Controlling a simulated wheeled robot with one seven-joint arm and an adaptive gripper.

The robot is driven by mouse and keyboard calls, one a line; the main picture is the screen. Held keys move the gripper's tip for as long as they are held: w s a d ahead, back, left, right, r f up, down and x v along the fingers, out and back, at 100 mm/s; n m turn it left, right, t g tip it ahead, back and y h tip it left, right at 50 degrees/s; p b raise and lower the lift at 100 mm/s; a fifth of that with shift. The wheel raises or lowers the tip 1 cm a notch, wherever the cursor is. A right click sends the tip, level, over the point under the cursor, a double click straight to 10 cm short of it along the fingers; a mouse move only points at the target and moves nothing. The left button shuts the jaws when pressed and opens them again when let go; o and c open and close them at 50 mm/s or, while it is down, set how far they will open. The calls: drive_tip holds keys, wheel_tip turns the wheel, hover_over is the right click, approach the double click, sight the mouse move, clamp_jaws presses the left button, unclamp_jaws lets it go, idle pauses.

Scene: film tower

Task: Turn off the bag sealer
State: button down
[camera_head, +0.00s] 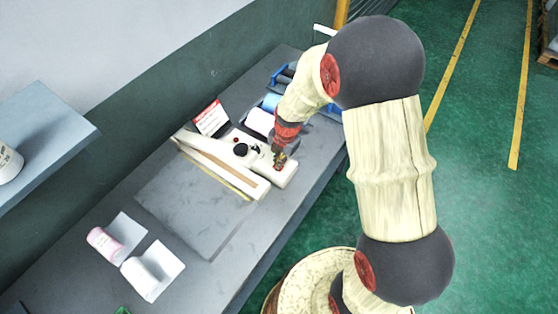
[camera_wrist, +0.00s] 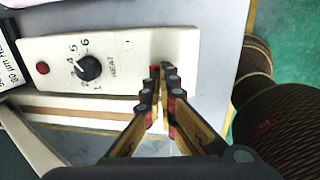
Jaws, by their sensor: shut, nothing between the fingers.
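The bag sealer (camera_head: 222,162) is a long white device lying on the grey table, with a brown sealing strip along its front. Its panel (camera_wrist: 180,45) shows in the wrist view. A black dial (camera_wrist: 88,67), also visible in the head view (camera_head: 241,150), has numbers around it and the word HEAT beside it. A small red button or lamp (camera_wrist: 42,69) lies left of the dial. My gripper (camera_wrist: 162,70) is shut and empty over the panel's right end, right of the dial and apart from it. In the head view my gripper (camera_head: 280,163) hides part of that end.
A red-and-white sign (camera_head: 211,118) stands behind the sealer. Blue-framed rolls (camera_head: 268,103) stand behind my gripper. A pink roll (camera_head: 104,243) and a white roll (camera_head: 148,273) lie at the lower left.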

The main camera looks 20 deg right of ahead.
drive_tip(key=shift+w+a+f+g+h+p, duration=0.2)
drive_tip(key=shift+g+h+p, duration=0.15)
drive_tip(key=shift+p, duration=0.75)
drive_tip(key=shift+w+f+b, duration=0.1)
drive_tip(key=shift+f+b, duration=0.1)
drive_tip(key=shift+b, duration=0.1)
drive_tip(key=shift+s+f, duration=0.1)
drive_tip(key=shift+s, duration=0.1)
